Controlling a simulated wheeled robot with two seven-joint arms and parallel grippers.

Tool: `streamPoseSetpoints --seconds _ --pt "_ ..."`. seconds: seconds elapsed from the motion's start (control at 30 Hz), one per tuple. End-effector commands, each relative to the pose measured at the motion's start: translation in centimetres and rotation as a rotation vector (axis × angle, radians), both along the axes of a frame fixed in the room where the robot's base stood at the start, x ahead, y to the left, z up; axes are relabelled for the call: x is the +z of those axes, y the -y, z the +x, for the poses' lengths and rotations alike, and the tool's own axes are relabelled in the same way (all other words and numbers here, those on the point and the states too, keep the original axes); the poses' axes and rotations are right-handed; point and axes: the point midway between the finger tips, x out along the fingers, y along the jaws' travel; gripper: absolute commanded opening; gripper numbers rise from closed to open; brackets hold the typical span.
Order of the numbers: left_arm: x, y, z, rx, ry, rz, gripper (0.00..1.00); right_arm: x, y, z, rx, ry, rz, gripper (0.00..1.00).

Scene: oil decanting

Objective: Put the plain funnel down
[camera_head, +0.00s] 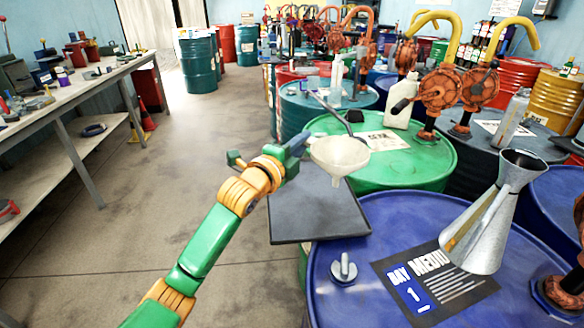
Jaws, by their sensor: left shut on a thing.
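The plain funnel (341,154) is cream-white, with its wide mouth up and its spout pointing down. My left gripper (305,146) is shut on its left side. The funnel is in front of the green drum (420,172) and over the far right part of a flat black tray (308,215). The spout's end seems clear of the tray, but I cannot tell the exact gap. The fingertips are partly hidden by the gripper body and the funnel. My right gripper is not in view.
A blue drum (365,285) at front right carries a label sheet (425,280), a metal cap (343,268) and a tall grey metal cone-shaped vessel (485,220). A white jug (402,104) and red pumps (440,92) stand behind. The tray's surface looks bare.

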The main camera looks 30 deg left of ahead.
Motion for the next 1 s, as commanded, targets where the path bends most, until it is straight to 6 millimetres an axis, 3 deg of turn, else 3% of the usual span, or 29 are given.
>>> streamPoseSetpoints --seconds 0.1,0.33,0.5,0.83,0.87,0.9,0.97,1.0 --pt "-2.7 -1.9 0.5 0.002 -0.007 -0.001 0.0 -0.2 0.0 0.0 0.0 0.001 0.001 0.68" --pt "-5.2 -3.9 1.1 0.003 -0.004 0.0 0.0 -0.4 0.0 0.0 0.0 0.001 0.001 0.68" --pt "-7.9 -3.8 1.1 0.001 -0.003 -0.002 0.0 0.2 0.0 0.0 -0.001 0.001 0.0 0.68" --pt "-8.4 -3.8 1.1 0.0 -0.001 0.001 0.0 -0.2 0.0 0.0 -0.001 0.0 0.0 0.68" --pt "-8.4 -3.8 1.1 0.001 -0.001 0.001 0.19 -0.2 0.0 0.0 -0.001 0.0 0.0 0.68" --pt "-8.3 -3.8 1.1 0.0 -0.001 0.001 0.3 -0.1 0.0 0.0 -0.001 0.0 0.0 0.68" --pt "-8.3 -3.8 1.1 0.0 -0.001 0.0 0.46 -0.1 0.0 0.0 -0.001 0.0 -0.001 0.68" --pt "-8.3 -3.8 1.1 0.0 -0.001 0.0 0.47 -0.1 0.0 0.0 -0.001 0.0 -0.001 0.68"
